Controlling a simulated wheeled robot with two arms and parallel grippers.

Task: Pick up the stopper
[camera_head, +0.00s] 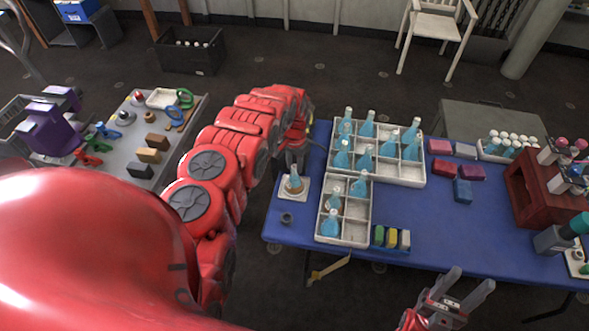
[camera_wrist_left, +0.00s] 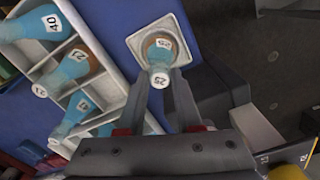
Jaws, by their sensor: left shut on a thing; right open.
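A flask (camera_head: 294,186) with a brown lower part stands on a white square tile at the left end of the blue table. In the left wrist view the flask (camera_wrist_left: 158,45) bears the label 25. A pale stopper (camera_wrist_left: 158,78), also marked 25, is over its neck. My left gripper (camera_wrist_left: 158,88) is shut on the stopper, one finger on each side. I cannot tell whether the stopper is still seated. In the head view my left gripper (camera_head: 294,160) is just above the flask, partly hidden by its arm. My right gripper (camera_head: 467,284) is open and empty off the table's front edge.
A white divided tray (camera_head: 408,175) with several blue flasks is right of the tile. A small dark ring (camera_head: 286,218) lies in front of the tile. Coloured blocks (camera_head: 391,238) sit beside the tray. The blue table's (camera_head: 450,225) middle right is clear.

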